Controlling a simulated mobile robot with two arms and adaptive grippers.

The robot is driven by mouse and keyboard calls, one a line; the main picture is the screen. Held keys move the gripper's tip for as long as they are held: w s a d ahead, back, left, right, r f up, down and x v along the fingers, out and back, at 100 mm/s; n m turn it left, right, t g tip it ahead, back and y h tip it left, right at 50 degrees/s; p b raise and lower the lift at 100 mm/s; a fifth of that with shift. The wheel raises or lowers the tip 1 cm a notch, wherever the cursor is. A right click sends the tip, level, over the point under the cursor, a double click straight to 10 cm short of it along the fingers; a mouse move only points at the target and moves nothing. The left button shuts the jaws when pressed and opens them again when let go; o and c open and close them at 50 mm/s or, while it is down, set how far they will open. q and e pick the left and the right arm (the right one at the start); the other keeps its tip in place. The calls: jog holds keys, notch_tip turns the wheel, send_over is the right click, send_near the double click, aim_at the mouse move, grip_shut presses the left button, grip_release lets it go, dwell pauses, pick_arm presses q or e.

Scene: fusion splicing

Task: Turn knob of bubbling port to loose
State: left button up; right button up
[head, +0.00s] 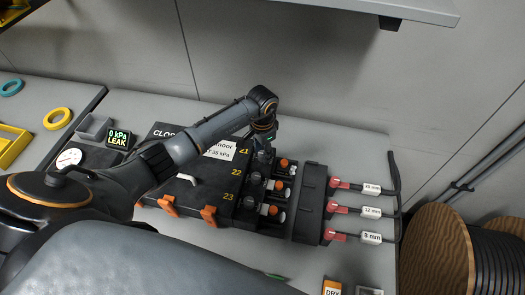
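A black closure box (160,131) lies on the grey bench, with ports numbered 21, 22 and 23 along its right side. Port 22 has a black knob (254,178) and port 23 has a black knob (249,203). Orange round parts show beside the ports, one at the port 21 row (284,162). No bubbles can be made out at any port. My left gripper (263,146) points down at the port 21 row and hides the knob there. Its fingers are too small and dark to tell open from shut, or whether they touch the knob. My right gripper is out of view.
A small display (118,136) reads 0 kPa LEAK. Three red-ended cables (338,210) leave the box at right, labelled 20 mm, 12 mm and 8 mm. A wooden cable reel (437,250) stands at lower right. A shelf (400,10) overhangs at the top.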

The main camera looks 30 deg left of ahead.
aim_at(262, 153)
pick_arm(q)
notch_tip(262, 153, up, 12)
dwell(0.6)
dwell(0.5)
